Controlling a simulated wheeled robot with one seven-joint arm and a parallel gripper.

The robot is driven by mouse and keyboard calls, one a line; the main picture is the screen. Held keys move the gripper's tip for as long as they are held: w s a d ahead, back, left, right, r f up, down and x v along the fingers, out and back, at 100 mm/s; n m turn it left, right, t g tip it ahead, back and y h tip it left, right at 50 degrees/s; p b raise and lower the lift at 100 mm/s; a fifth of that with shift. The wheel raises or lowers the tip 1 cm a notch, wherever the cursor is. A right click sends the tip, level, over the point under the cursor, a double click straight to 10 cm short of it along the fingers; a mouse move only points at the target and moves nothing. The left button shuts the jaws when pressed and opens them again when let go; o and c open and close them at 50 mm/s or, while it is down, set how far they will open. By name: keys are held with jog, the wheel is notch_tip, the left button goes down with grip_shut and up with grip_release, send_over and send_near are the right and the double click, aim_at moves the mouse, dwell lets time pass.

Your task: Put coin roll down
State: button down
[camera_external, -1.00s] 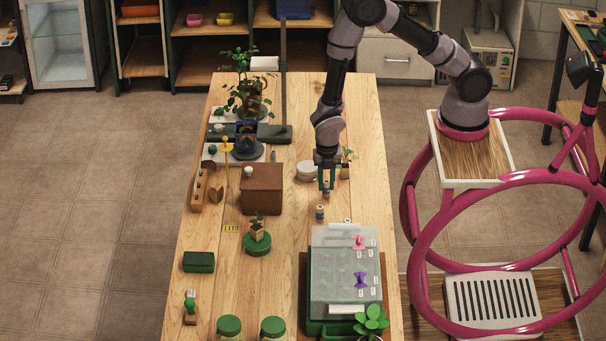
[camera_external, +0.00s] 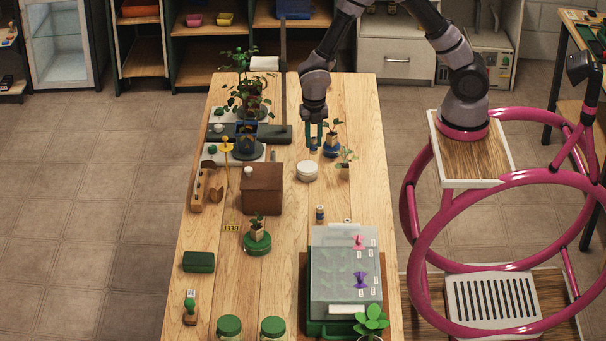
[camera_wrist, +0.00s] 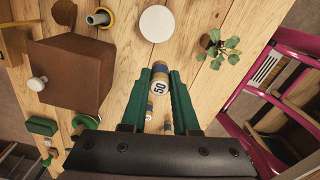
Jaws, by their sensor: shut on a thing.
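My gripper (camera_external: 315,138) is over the far part of the wooden table, beyond a round white-lidded tub (camera_external: 307,172). Another coin roll (camera_external: 320,213) stands on the table nearer the camera. A similar small roll (camera_external: 347,222) is partly hidden behind the clear-lidded seedling tray.
A blue-potted plant (camera_external: 331,149) is close to the right of my gripper, with a smaller plant (camera_external: 346,162) nearer. A brown box (camera_external: 262,190) stands left of the tub. The seedling tray (camera_external: 345,265) is at the near right. Bare wood (camera_external: 350,100) lies at the far right.

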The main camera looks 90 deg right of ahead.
jog(key=w+d+r, duration=0.1)
jog(key=w+d, duration=0.1)
jog(key=d, duration=0.1)
send_near(308, 168)
jog(key=shift+n, duration=0.3)
jog(key=shift+w+f, duration=0.15)
jog(key=shift+f, duration=2)
jog(key=shift+f, duration=0.15)
jog(key=c, duration=0.7)
grip_release()
